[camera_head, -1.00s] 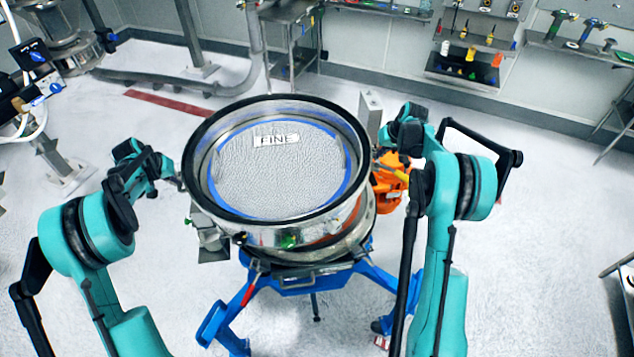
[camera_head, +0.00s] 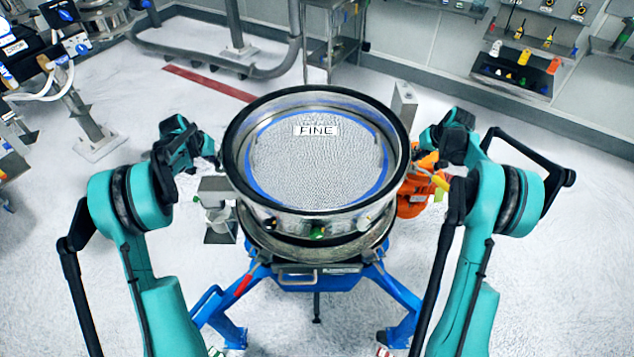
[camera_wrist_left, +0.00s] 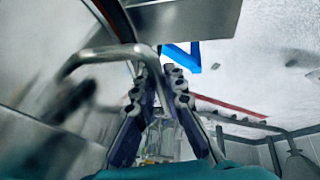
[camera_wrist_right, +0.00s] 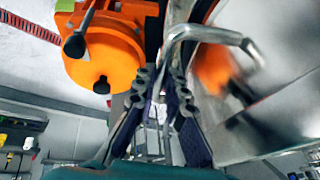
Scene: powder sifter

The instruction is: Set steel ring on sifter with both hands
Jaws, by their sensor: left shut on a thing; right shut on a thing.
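The steel ring (camera_head: 232,178) has a black rim and a shiny wall. It sits over the round steel sifter body (camera_head: 290,257) on its blue stand. Inside the ring is a pale mesh (camera_head: 315,170) edged in blue and labelled "FINE". I cannot tell whether ring and body touch all round. My left gripper (camera_head: 213,158) is at the ring's left side; in the left wrist view its fingers (camera_wrist_left: 158,85) are shut on a bent steel handle (camera_wrist_left: 105,52). My right gripper (camera_head: 424,163) is at the right side; its fingers (camera_wrist_right: 163,88) are shut on the opposite handle (camera_wrist_right: 205,35).
An orange unit (camera_head: 414,195) is beside the sifter at right, also close in the right wrist view (camera_wrist_right: 105,55). A grey box (camera_head: 404,105) stands behind it. The blue stand (camera_head: 320,280) spreads its legs in front. Tool shelves (camera_head: 525,60) line the back wall. Open floor surrounds the stand.

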